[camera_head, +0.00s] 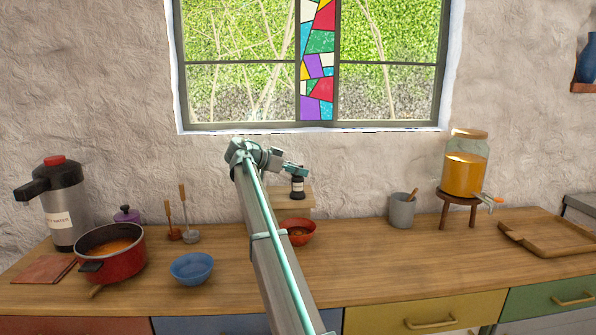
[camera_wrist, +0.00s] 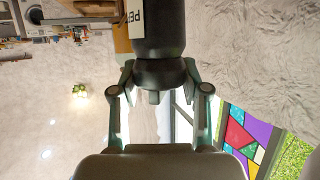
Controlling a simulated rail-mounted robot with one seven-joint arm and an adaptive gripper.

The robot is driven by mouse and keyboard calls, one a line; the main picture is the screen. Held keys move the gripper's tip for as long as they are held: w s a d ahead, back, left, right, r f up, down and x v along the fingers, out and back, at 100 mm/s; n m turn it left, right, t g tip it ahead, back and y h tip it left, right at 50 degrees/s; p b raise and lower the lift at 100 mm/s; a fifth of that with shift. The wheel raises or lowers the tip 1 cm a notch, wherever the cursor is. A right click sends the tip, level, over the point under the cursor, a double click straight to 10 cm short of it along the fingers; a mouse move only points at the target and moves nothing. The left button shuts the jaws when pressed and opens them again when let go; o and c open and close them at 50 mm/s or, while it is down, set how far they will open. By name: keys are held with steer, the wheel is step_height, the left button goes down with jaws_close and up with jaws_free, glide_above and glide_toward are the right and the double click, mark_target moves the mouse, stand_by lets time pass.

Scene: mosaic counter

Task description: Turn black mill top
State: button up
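The black mill (camera_head: 297,186) stands upright on a small wooden stand (camera_head: 296,211) behind the red bowl. A pale label with partly hidden lettering shows on its body. In the wrist view the mill appears upside down, and its black top (camera_wrist: 160,74) with a small knob points towards my palm. My gripper (camera_head: 291,171) is at the mill top in the head view. In the wrist view my gripper (camera_wrist: 159,68) has one fingertip against each side of the top, with no clear gap. In the head view the arm hides part of the scene and the fingers are small.
A red bowl (camera_head: 298,232) sits in front of the stand. A blue bowl (camera_head: 191,268) and a red pot (camera_head: 112,253) are left of my arm. A grey cup (camera_head: 402,211) and a juice jar (camera_head: 465,165) are to the right. The counter's front middle is clear.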

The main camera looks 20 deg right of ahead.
steer(key=o, duration=0.4)
steer(key=v, duration=1.2)
steer(key=shift+f, duration=0.1)
